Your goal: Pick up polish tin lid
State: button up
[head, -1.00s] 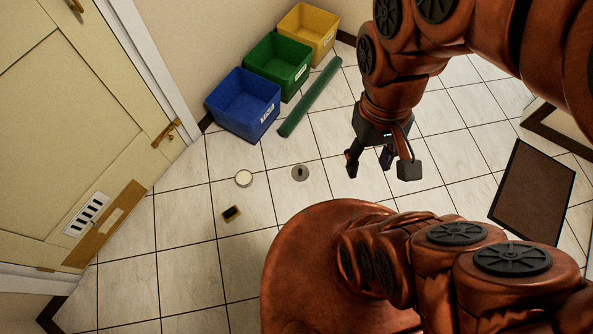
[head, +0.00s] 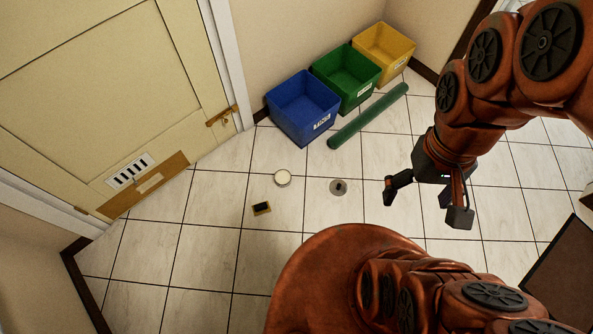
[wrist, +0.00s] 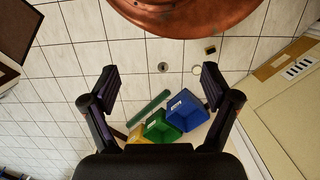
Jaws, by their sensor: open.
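A small round pale disc with a thin rim (head: 282,178) lies flat on the tiled floor and looks like the polish tin lid. In the wrist view the pale disc (wrist: 197,70) shows small, near the right finger. A grey disc with a dark middle (head: 338,187) lies to its right; I cannot tell what it is. A small dark-topped brush or block (head: 262,208) lies just below the pale disc. My gripper (head: 425,203) is open and empty, in the air to the right of these things. Its two fingers are spread wide in the wrist view (wrist: 160,84).
Blue (head: 303,108), green (head: 347,78) and yellow (head: 384,54) bins stand along the wall. A green roll (head: 368,116) lies before them. A cream door (head: 110,80) is at left. A dark mat (head: 565,275) lies at right. Floor around the small things is clear.

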aim_at(339, 187)
jog(key=k, duration=0.55)
jog(key=u, duration=0.65)
jog(key=i, duration=0.9)
jog(key=z, duration=0.2)
